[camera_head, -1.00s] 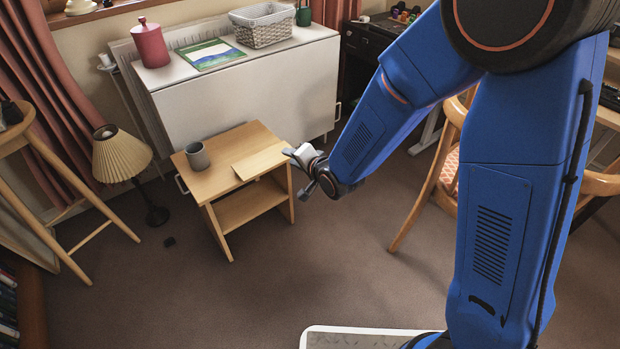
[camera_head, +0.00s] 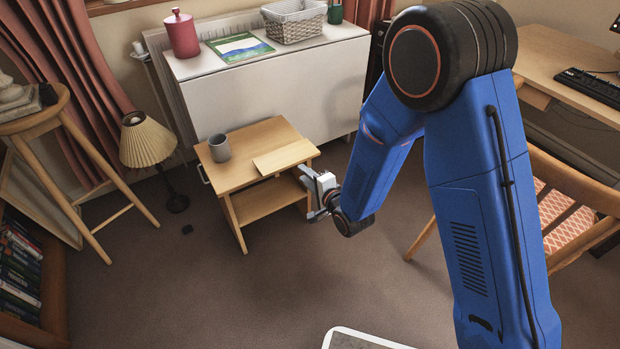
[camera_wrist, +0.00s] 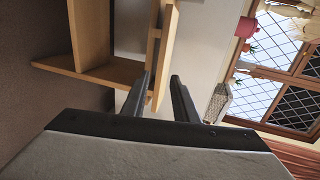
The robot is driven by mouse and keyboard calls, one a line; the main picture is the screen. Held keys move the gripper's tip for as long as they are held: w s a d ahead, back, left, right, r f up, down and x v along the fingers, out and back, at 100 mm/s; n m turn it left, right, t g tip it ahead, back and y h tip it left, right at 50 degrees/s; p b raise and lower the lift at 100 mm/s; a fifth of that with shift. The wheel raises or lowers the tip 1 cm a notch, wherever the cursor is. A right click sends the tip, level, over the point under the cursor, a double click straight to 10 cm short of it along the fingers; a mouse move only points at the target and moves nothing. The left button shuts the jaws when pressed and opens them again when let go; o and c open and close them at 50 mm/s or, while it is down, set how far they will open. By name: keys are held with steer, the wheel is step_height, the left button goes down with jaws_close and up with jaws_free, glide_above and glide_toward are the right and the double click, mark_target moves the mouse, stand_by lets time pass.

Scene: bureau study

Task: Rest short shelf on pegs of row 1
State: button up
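The short shelf appears to be the pale wooden board (camera_head: 285,158) lying flat on top of the small side table (camera_head: 232,178), with its right end at the table's right edge. My gripper (camera_head: 313,187) is at that right side, close to the board's end and slightly below it in the picture. In the wrist view, turned sideways, my gripper's two fingers (camera_wrist: 159,97) are apart, and the board's edge (camera_wrist: 165,55) shows between and beyond them. I cannot tell whether they touch it. No pegs of row 1 can be made out.
A grey mug (camera_head: 219,148) stands on the side table, left of the board. A white cabinet (camera_head: 270,95) is behind, a pleated lamp (camera_head: 146,145) and a stool (camera_head: 40,122) at left. A bookcase (camera_head: 50,285) is at lower left.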

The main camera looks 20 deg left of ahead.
mark_target(293, 165)
steer(key=shift+x, duration=4.45)
steer(key=shift+c, duration=0.7)
jaws_close()
steer(key=shift+f, duration=0.1)
steer(key=shift+s, duration=0.1)
steer(key=shift+r, duration=1.85)
